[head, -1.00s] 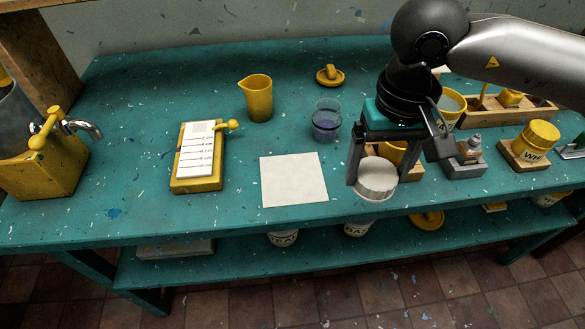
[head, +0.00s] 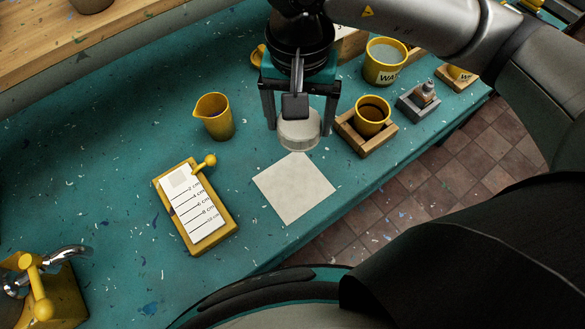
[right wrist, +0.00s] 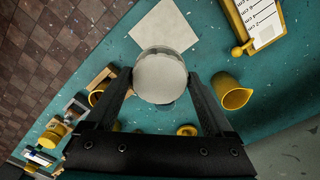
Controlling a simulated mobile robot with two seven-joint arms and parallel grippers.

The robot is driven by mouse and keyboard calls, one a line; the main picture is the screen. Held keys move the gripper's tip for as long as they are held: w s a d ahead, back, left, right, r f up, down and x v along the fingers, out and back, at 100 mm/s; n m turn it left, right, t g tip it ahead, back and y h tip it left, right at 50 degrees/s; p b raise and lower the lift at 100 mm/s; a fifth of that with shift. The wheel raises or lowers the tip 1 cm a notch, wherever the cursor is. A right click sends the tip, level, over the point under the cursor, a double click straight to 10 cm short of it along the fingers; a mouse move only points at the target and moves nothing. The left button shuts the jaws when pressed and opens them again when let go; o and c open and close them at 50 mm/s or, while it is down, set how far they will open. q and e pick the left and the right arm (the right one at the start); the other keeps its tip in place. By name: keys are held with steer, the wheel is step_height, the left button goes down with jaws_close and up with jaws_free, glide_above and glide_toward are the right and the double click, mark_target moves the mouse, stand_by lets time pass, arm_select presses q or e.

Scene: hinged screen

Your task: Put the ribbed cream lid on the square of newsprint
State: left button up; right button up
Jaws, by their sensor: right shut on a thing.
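The ribbed cream lid (head: 299,132) is between the fingers of my right gripper (head: 299,117), which is shut on it. In the head view it shows just beyond the far corner of the square of newsprint (head: 293,188); it looks raised off the bench, though the exact height is hard to tell. In the right wrist view the round lid (right wrist: 160,76) sits between the fingertips and overlaps the near edge of the newsprint (right wrist: 165,30). The newsprint lies flat and bare. My left gripper is not in view.
A yellow measuring block (head: 208,238) with a ball-ended lever lies left of the newsprint. A yellow jug (head: 214,118) stands behind. A yellow cup (head: 372,113) in a wooden holder stands right of the lid. The bench edge (head: 345,205) runs close to the newsprint's right side.

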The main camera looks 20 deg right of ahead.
steer(key=shift+s+a+r+m+p, duration=0.25)
steer(key=shift+s+r+m+p, duration=0.1)
steer(key=shift+r+m, duration=0.1)
steer(key=shift+s+a+r+m+p, duration=0.25)
steer(key=shift+r+m+p, duration=0.1)
steer(key=shift+r, duration=0.1)
steer(key=b, duration=0.2)
glide_above(294, 185)
step_height(294, 185, down, 15)
steer(key=shift+r, duration=0.1)
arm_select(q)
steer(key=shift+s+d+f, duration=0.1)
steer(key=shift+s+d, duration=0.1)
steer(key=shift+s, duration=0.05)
arm_select(e)
steer(key=shift+f, duration=2.6)
arm_select(q)
steer(key=shift+b, duration=0.3)
arm_select(e)
steer(key=shift+f, duration=0.15)
steer(key=o, duration=1.1)
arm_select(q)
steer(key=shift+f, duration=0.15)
